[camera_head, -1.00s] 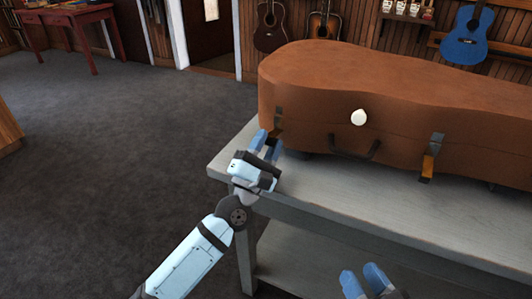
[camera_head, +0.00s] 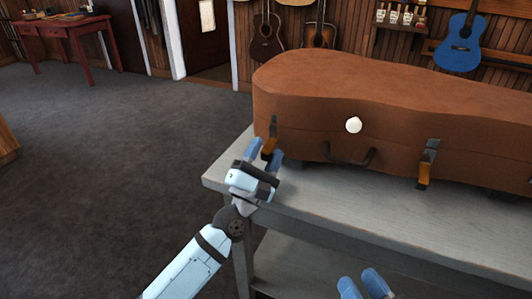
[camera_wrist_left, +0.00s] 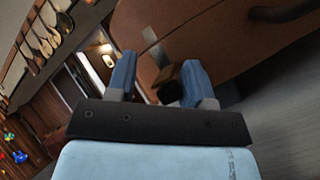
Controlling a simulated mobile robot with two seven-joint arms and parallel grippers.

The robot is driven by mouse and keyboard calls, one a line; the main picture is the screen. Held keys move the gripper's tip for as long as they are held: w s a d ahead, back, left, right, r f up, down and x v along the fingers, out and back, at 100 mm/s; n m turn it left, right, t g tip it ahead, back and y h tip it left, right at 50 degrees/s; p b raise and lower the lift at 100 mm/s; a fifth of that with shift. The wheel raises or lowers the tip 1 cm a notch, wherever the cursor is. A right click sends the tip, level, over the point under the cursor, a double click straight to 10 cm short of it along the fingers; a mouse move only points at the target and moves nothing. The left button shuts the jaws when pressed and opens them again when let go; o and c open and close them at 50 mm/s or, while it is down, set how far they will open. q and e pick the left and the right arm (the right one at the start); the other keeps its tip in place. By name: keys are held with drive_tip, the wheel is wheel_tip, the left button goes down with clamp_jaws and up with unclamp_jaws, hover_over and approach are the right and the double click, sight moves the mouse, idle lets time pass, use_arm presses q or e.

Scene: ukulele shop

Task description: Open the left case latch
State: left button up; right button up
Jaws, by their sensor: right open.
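The brown instrument case (camera_head: 400,100) lies closed on a grey table. Its left latch (camera_head: 273,128) is at the left end of the front side, a dark plate with an orange-brown tab below. My left gripper (camera_head: 265,153) is at this latch with its blue fingers apart. In the left wrist view, the gripper (camera_wrist_left: 160,75) has the latch tab (camera_wrist_left: 167,74) between its fingers, closer to the right finger; I cannot tell whether they touch. My right gripper (camera_head: 362,284) is open and empty at the bottom edge, away from the case.
A second latch (camera_head: 427,160) is further right on the case front, with a dark handle (camera_head: 350,160) between the two. The grey table (camera_head: 330,200) has bare room in front. Open carpet lies to the left.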

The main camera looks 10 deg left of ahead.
use_arm(q)
drive_tip(key=shift+a, duration=0.15)
drive_tip(key=shift+s+a+f, duration=0.1)
drive_tip(key=shift+s+f, duration=0.05)
drive_tip(key=v, duration=1.3)
use_arm(e)
drive_tip(key=shift+d+f, duration=0.1)
drive_tip(key=shift+f, duration=0.1)
use_arm(q)
drive_tip(key=shift+s+f, duration=0.15)
drive_tip(key=shift+s, duration=0.05)
use_arm(e)
drive_tip(key=shift+s, duration=0.1)
